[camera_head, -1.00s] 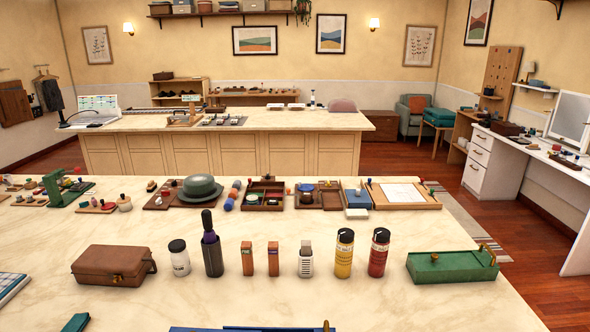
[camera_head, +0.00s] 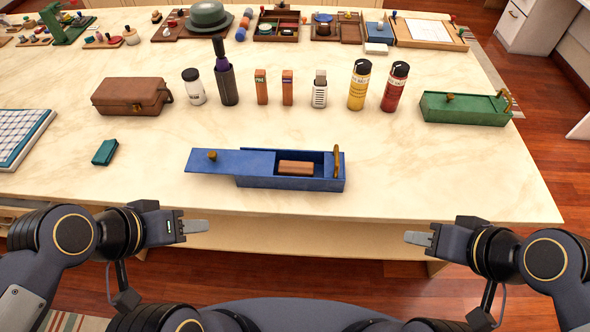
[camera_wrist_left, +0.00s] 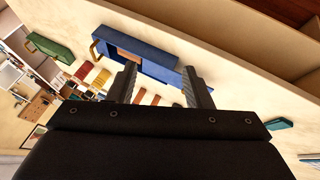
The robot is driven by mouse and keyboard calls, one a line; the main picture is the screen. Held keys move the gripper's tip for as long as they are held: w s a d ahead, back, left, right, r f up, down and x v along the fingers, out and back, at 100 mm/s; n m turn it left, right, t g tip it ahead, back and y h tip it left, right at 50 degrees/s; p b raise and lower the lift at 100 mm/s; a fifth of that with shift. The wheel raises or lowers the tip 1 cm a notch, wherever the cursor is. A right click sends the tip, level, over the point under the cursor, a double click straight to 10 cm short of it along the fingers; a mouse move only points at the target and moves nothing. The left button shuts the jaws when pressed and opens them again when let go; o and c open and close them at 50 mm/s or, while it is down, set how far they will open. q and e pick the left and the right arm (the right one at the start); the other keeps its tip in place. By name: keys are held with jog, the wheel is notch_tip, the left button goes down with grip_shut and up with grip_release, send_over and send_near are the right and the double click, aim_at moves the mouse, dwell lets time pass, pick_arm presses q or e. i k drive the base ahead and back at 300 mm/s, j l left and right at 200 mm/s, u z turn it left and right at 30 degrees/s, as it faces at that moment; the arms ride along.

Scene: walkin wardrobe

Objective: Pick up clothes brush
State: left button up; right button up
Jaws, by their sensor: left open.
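A brown wooden block-like piece (camera_head: 296,167) lies inside an open blue box (camera_head: 290,184) near the table's front edge. It may be the clothes brush; no bristles show. The box's blue lid (camera_head: 232,162) is slid partway left, leaving the right part uncovered. My left gripper (camera_head: 195,227) is in front of the table edge, left of and nearer than the box, empty. In the left wrist view its two fingers (camera_wrist_left: 158,80) stand apart, with the blue box (camera_wrist_left: 150,55) beyond them. My right gripper (camera_head: 418,238) is off the edge at the right, seen side-on, touching nothing.
A brown case (camera_head: 130,96), bottles, small boxes and a green box (camera_head: 464,108) stand in a row behind the blue box. A teal folded item (camera_head: 105,152) and a checked cloth (camera_head: 20,138) lie at left. The marble top (camera_head: 430,170) is clear right of the blue box.

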aim_at(286, 168)
jog(key=u, duration=0.7)
jog(key=l+u, duration=0.4)
jog(key=k+l+u, duration=0.1)
jog(key=u, duration=0.3)
jog(key=k+l+u, duration=0.1)
jog(key=l+u, duration=0.25)
jog(key=k+l+u, duration=0.15)
jog(key=u, duration=0.25)
jog(key=k+l, duration=0.15)
jog(key=l, duration=0.15)
